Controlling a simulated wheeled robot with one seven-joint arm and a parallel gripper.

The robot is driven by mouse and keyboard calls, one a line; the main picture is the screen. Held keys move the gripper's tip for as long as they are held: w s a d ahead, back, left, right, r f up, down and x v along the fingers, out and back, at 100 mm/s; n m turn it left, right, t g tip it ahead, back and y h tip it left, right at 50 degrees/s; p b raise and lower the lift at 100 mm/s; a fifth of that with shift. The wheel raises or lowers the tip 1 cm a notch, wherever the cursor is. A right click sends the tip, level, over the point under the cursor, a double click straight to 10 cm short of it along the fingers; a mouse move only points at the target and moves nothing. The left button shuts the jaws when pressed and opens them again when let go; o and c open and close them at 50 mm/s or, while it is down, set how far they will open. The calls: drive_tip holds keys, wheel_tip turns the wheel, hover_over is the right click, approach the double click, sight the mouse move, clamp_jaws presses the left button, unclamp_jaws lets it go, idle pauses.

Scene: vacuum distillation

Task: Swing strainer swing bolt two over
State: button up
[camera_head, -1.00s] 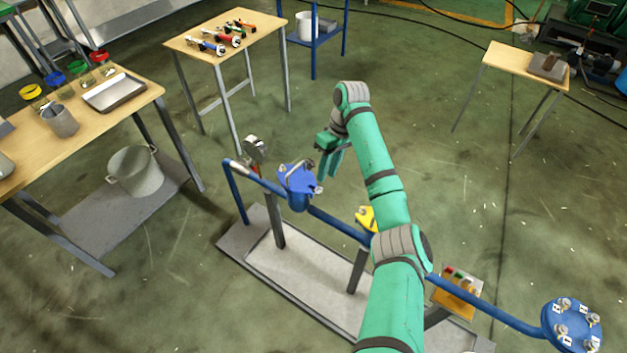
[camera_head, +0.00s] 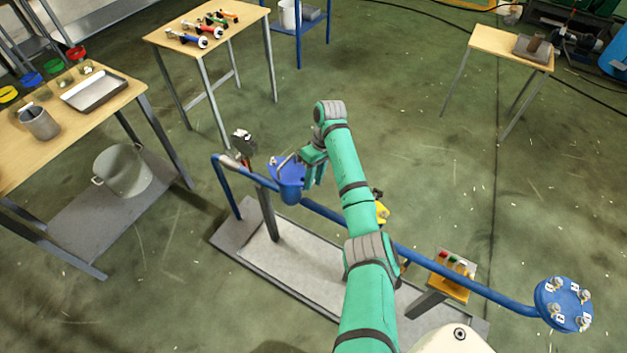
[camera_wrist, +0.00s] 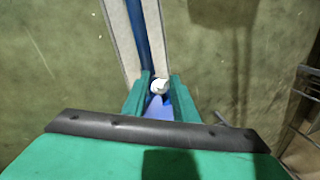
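The blue strainer (camera_head: 289,180) sits on the blue pipe line, left of centre in the head view, with a grey bar across its top. My gripper (camera_head: 311,178) is at the right side of the strainer. In the wrist view my gripper (camera_wrist: 160,88) has its two green fingers apart, with a pale round bolt end (camera_wrist: 159,86) between them. I cannot tell whether the fingers touch it. Blue strainer surface (camera_wrist: 158,107) shows just below the bolt end. The strainer's other bolts are mostly hidden or too small to make out.
The blue pipe (camera_head: 420,258) runs right to a flange (camera_head: 563,304). A grey gauge-like part (camera_head: 243,143) stands left of the strainer, and a yellow part (camera_head: 382,212) lies behind my arm. A button box (camera_head: 453,272) stands near the pipe.

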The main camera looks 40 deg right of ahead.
drive_tip(key=shift+f, duration=0.25)
drive_tip(key=shift+a, duration=0.1)
clamp_jaws()
drive_tip(key=shift+w+a+r+g+h, duration=0.1)
drive_tip(key=shift+w+r+g+h, duration=0.25)
drive_tip(key=shift+g, duration=0.35)
drive_tip(key=shift+s, duration=0.15)
unclamp_jaws()
